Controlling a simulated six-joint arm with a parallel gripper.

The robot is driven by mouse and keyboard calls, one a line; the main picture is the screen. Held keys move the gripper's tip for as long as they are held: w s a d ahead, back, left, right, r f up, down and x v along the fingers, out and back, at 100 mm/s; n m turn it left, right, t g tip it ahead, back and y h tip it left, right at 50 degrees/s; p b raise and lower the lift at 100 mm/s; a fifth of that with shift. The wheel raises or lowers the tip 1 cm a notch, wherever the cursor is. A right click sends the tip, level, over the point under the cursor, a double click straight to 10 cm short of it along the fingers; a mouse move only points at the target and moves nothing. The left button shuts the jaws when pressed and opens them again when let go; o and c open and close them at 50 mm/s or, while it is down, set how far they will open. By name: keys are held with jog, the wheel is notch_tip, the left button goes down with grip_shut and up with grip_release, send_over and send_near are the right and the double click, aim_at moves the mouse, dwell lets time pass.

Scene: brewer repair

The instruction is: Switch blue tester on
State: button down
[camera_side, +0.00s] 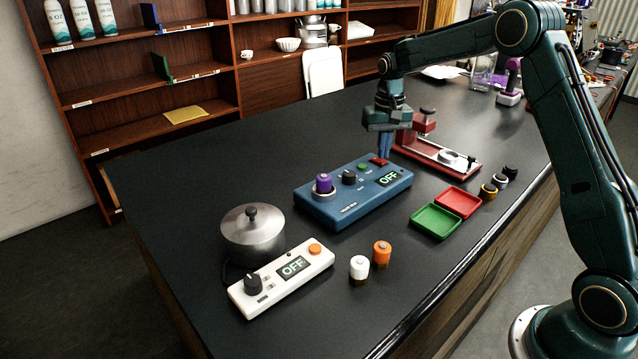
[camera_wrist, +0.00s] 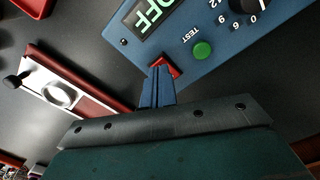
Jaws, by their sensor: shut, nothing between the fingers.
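The blue tester (camera_side: 340,207) lies on the black table, and its display (camera_side: 390,179) reads OFF. A red switch (camera_side: 380,161) sits at its back edge; it also shows in the wrist view (camera_wrist: 168,66). A green TEST button (camera_wrist: 202,50) and a black dial (camera_wrist: 243,8) are beside it. A purple cylinder (camera_side: 324,183) stands in a round socket at the tester's left end. My gripper (camera_side: 383,155) is shut and empty, pointing down, with its fingertips right at the red switch. I cannot tell whether they touch it.
A red press-like stand (camera_side: 440,153) is close behind my gripper. Green (camera_side: 436,220) and red (camera_side: 458,201) trays lie to the right of the tester. A white device (camera_side: 282,278) reading OFF, a metal pot (camera_side: 252,235), and white and orange cylinders (camera_side: 382,252) are in front.

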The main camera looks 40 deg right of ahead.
aim_at(382, 161)
jog(key=shift+f, duration=0.7)
dwell(0.6)
jog(key=shift+r, duration=3.55)
